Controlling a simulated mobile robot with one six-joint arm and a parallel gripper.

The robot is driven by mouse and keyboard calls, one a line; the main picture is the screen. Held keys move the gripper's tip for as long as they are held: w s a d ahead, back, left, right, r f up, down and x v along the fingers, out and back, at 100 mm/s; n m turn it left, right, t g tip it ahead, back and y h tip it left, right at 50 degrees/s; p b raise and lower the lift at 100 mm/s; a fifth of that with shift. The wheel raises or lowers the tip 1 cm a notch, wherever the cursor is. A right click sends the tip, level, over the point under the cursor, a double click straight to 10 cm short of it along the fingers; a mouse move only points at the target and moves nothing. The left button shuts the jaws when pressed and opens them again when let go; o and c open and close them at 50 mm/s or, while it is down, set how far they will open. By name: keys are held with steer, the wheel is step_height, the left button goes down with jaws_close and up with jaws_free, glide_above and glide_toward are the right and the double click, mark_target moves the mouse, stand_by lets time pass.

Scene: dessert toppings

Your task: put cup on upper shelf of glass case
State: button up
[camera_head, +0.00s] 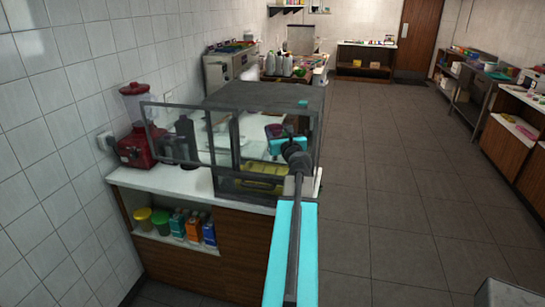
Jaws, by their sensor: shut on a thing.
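The glass case (265,96) stands on the counter, with a dark frame and a grey top. Its glass door (185,135) stands out to the left, and the right part of its front is open. My gripper (279,139) is at this opening, at the height of the upper shelf. It is shut on a small dark thing, seemingly the cup (273,131), which is mostly hidden by the gripper and wrist. I cannot tell whether the cup touches the shelf. Yellow items (260,184) lie in the lower part of the case.
A red blender (137,128) and a dark bottle (186,138) stand left of the case. Tubs and cartons (190,226) fill the counter's lower niche. The tiled wall is close on the left. The floor (385,170) to the right is clear.

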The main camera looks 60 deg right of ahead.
step_height(320, 180, down, 6)
steer(key=shift+b, duration=0.45)
steer(key=shift+f, duration=1.9)
steer(key=shift+f+b, duration=0.1)
steer(key=shift+b, duration=0.25)
steer(key=o, duration=1.1)
